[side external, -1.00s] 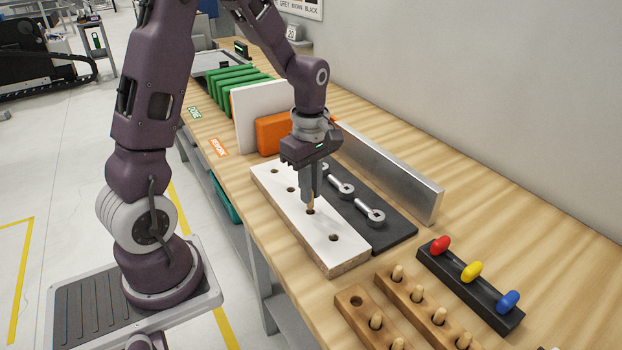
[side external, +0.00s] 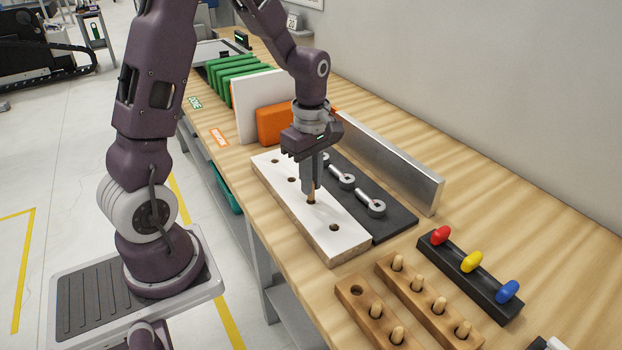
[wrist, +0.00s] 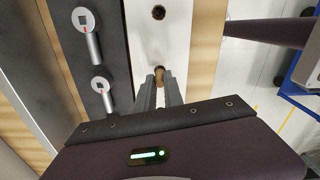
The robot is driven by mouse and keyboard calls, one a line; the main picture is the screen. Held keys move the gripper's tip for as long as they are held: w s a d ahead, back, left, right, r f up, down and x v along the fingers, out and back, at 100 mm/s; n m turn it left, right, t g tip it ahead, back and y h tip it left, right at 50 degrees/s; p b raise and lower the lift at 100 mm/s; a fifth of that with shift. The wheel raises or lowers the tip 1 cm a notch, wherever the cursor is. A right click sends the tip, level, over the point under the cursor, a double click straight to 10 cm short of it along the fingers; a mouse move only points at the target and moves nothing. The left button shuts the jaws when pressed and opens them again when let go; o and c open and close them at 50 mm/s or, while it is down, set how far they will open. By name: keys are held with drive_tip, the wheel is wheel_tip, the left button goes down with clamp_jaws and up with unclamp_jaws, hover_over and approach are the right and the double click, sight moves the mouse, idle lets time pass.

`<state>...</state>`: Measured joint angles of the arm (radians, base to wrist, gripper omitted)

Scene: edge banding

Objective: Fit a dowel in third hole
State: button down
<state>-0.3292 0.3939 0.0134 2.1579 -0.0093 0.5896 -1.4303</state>
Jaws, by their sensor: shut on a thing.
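A white-topped board (side external: 268,178) lies on the bench with a row of holes along it. My gripper (side external: 311,190) points straight down over the third hole from the far end. It is shut on a wooden dowel (side external: 311,197), whose lower end is at that hole. I cannot tell how deep the dowel sits in it. In the wrist view the dowel (wrist: 159,76) shows just beyond my fingertips (wrist: 160,95), and the near hole (wrist: 158,12) is open. The other holes in the board look empty. Spare dowels stand in wooden racks (side external: 385,262) at the front.
A dark mat (side external: 390,228) with metal fittings lies right beside the board. A metal fence (side external: 395,170) runs behind it. A black rack (side external: 450,268) with red, yellow and blue knobs stands front right. An orange block (side external: 274,124) and upright panels stand beyond the board.

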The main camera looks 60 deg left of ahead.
drive_tip(key=shift+f, duration=1.3)
idle(1.3)
drive_tip(key=c, duration=1.4)
unclamp_jaws()
drive_tip(key=shift+o, duration=0.2)
drive_tip(key=shift+r, duration=0.1)
drive_tip(key=shift+r, duration=2.4)
drive_tip(key=s+d+r+m+t, duration=0.2)
drive_tip(key=s+d+r+m, duration=0.3)
drive_tip(key=m, duration=0.5)
drive_tip(key=s+d+r+m+t, duration=0.3)
drive_tip(key=s+d+r+m, duration=0.2)
drive_tip(key=s+r+m, duration=0.3)
drive_tip(key=s+m, duration=0.2)
drive_tip(key=s, duration=0.1)
drive_tip(key=shift+s+d+r+t, duration=0.2)
drive_tip(key=shift+d+r+t, duration=0.1)
drive_tip(key=shift+d+r, duration=0.1)
